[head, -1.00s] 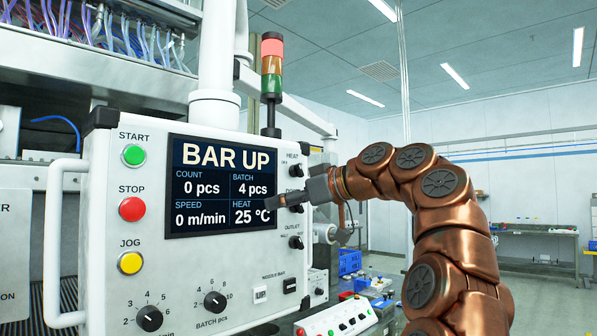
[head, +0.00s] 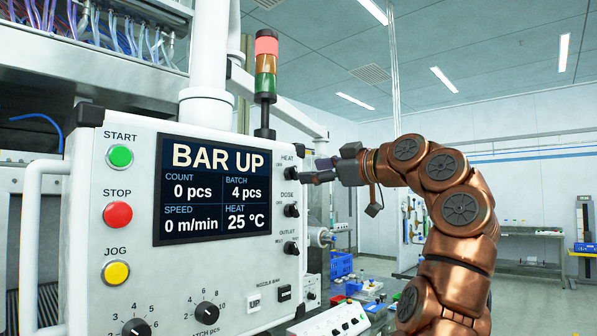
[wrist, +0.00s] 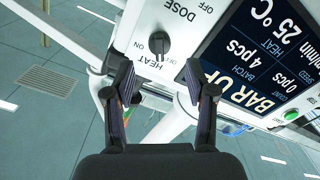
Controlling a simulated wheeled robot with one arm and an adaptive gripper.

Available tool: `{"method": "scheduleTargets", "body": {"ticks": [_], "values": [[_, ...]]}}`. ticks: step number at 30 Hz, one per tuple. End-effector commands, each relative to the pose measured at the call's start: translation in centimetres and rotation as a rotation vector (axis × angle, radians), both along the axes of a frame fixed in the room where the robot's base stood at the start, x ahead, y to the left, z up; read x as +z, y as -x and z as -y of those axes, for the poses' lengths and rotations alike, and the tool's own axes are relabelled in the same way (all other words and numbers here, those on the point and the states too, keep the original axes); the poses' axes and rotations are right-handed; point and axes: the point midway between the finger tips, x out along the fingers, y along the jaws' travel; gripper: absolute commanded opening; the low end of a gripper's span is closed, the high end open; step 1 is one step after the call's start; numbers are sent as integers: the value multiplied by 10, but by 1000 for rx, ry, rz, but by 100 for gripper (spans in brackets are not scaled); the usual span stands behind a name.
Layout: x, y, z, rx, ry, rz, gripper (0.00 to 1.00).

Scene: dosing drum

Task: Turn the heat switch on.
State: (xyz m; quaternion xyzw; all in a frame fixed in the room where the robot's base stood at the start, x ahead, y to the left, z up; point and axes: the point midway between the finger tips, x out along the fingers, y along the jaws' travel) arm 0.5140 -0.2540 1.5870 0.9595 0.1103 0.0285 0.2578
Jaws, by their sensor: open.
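The heat switch is a dark rotary knob (wrist: 158,43) above the upside-down HEAT label in the wrist view. Its exact pointer direction is hard to tell. The screen (head: 213,193) reads BAR UP and HEAT 25 °C. My gripper (wrist: 161,85) is open and empty, its fingertips apart on either side of the HEAT label, short of the knob in the picture. In the head view my gripper (head: 312,176) is at the heat switch's height.
The dose knob (head: 291,210) and outlet knob (head: 290,247) sit below the heat switch. START (head: 120,156), STOP (head: 117,214) and JOG (head: 116,273) buttons are on the left. A signal tower (head: 265,85) stands behind the panel. Open room lies to the right.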

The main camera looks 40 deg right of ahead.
Motion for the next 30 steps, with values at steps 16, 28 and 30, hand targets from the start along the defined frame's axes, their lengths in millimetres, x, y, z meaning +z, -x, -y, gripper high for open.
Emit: {"method": "scheduleTargets", "body": {"ticks": [16,28,30], "values": [[0,-52,-12,1,-2,0,56],[0,-52,-12,0,-1,1,29],[0,-52,-12,0,-1,1,21]]}}
